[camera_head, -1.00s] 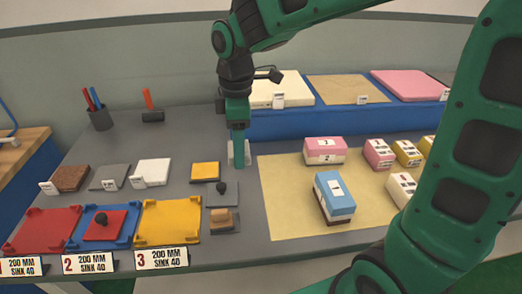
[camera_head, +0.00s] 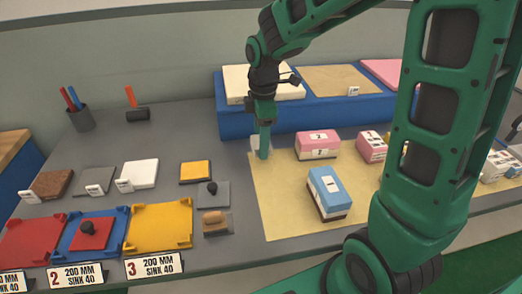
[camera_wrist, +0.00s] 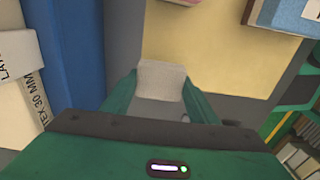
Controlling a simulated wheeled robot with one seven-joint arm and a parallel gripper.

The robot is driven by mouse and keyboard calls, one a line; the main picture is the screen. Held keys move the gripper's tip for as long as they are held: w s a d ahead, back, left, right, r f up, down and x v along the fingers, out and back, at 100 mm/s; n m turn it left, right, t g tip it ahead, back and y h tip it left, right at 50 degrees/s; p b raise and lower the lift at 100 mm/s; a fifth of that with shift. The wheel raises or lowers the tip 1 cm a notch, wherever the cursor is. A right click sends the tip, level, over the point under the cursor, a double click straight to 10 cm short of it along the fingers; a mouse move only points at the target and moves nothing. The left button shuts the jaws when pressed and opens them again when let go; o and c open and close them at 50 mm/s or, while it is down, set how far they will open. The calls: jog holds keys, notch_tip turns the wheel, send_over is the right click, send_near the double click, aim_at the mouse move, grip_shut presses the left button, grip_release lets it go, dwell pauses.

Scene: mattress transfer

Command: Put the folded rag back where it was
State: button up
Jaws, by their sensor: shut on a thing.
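The folded rag is a small pale grey-white piece. My gripper (camera_head: 263,157) is shut on the rag (camera_head: 255,143) near the back left corner of the beige mat. In the wrist view the rag (camera_wrist: 162,80) sits between my two green fingers (camera_wrist: 160,100), its far end over the mat's edge. The fingers hide part of the rag in the head view. I cannot tell whether it touches the surface below.
The beige mat (camera_head: 275,215) bears a pink box (camera_head: 318,145), a blue box (camera_head: 328,193) and other boxes. A blue shelf (camera_head: 320,115) with pads stands behind. Coloured trays (camera_head: 158,226) and sample pads lie left. Grey table (camera_head: 190,130) is clear left of my gripper.

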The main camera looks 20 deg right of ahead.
jog(key=shift+d+f, duration=0.1)
jog(key=shift+f, duration=1.95)
jog(key=shift+f, duration=0.1)
jog(key=shift+s+f, duration=0.1)
jog(key=shift+f, duration=0.05)
